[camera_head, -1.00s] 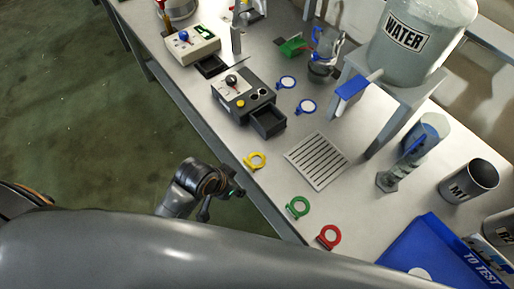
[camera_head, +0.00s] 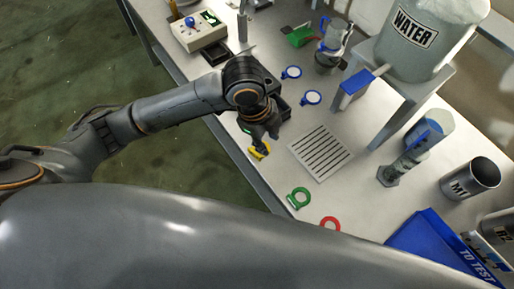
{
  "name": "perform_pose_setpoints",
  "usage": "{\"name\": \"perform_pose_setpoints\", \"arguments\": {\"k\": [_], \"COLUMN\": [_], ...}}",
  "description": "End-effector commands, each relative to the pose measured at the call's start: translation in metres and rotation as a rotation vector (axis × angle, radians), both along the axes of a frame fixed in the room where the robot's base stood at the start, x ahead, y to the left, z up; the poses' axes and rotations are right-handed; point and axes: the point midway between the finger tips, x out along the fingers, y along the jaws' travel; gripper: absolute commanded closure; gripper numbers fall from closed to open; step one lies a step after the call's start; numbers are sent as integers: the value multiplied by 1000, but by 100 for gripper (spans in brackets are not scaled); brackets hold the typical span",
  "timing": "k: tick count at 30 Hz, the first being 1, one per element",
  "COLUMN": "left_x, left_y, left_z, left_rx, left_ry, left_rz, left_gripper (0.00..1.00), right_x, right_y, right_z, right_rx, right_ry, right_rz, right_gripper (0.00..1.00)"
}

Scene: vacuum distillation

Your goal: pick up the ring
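The yellow ring (camera_head: 264,153) lies near the table's front edge and is partly covered by my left gripper (camera_head: 258,147). The gripper points down at the ring, with its fingertips at or just above it. I cannot tell whether the fingers are open or closed on it. A green ring (camera_head: 299,197) and a red ring (camera_head: 330,224) lie further along the front edge. My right gripper is not in view.
A slotted grey plate (camera_head: 321,153) lies right of the gripper. A WATER tank (camera_head: 425,45) stands on a grey stand behind it. A glass cylinder (camera_head: 425,135), the M1 metal cup (camera_head: 470,179) and a blue TO TEST tray (camera_head: 425,238) are at the right.

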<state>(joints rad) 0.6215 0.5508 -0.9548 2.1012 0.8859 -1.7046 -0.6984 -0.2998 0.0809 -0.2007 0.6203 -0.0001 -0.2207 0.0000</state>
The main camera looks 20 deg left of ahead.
Motion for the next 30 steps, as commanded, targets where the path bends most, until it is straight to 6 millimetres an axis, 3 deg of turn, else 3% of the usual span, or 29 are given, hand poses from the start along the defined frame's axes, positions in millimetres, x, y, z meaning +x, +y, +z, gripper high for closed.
{"name": "perform_pose_setpoints", "arguments": {"k": [6,11,24,30], "left_x": [6,6,6,7], "left_y": [42,53,53,53], "left_z": [24,26,-46,-59], "left_rx": [171,210,210,211], "left_ry": [29,48,50,48], "left_rz": [-211,-258,-260,-261], "left_gripper": [66,66,66,66], "right_x": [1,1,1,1], "right_y": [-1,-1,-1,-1], "right_z": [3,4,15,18], "right_rx": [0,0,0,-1], "right_ry": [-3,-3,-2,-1], "right_rz": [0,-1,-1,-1], "right_gripper": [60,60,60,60]}}
